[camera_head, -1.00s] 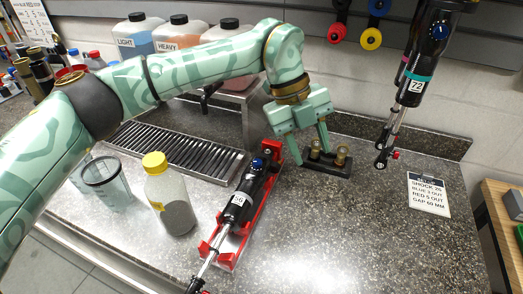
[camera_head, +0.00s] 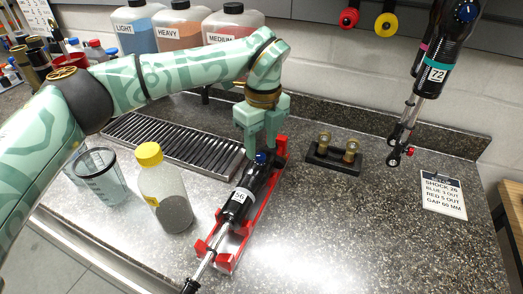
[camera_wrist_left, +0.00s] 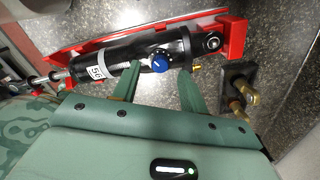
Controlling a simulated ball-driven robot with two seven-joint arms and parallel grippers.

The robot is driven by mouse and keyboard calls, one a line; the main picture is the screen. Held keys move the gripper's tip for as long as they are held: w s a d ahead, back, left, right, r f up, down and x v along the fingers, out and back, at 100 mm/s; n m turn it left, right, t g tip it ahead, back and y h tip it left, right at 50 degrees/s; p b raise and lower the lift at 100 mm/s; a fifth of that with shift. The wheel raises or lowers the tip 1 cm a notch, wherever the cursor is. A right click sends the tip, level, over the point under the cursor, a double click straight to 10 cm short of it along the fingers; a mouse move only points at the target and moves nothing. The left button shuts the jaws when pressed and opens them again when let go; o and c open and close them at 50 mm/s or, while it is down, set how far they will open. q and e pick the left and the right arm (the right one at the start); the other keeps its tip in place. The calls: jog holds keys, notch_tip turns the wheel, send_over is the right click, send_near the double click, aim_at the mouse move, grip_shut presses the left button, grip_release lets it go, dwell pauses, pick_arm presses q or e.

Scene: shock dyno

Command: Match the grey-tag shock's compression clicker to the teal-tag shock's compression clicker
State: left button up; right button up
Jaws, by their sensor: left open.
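The shock labelled 56 (camera_head: 238,200) lies in a red cradle (camera_head: 270,200) on the counter. Its band looks light grey in the left wrist view (camera_wrist_left: 97,66). A blue clicker knob (camera_wrist_left: 160,62) sits at its upper end; it also shows in the head view (camera_head: 261,158). My left gripper (camera_head: 262,150) is open at this knob, its fingers (camera_wrist_left: 160,78) to either side with a gap left; contact is unclear. The teal-banded shock labelled 72 (camera_head: 436,68) hangs at upper right with a blue knob (camera_head: 467,12) near its top. My right gripper is out of view.
A dark block with two brass fittings (camera_head: 332,157) stands right of the cradle. A yellow-capped bottle (camera_head: 163,190) and clear cup (camera_head: 100,178) stand left of it. A drain grate (camera_head: 170,140) lies behind. A printed card (camera_head: 443,194) lies right; the front-right counter is clear.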

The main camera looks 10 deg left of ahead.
aim_at(261, 158)
pick_arm(q)
jog(key=shift+f, duration=1.1)
jog(key=shift+c, duration=0.3)
grip_shut()
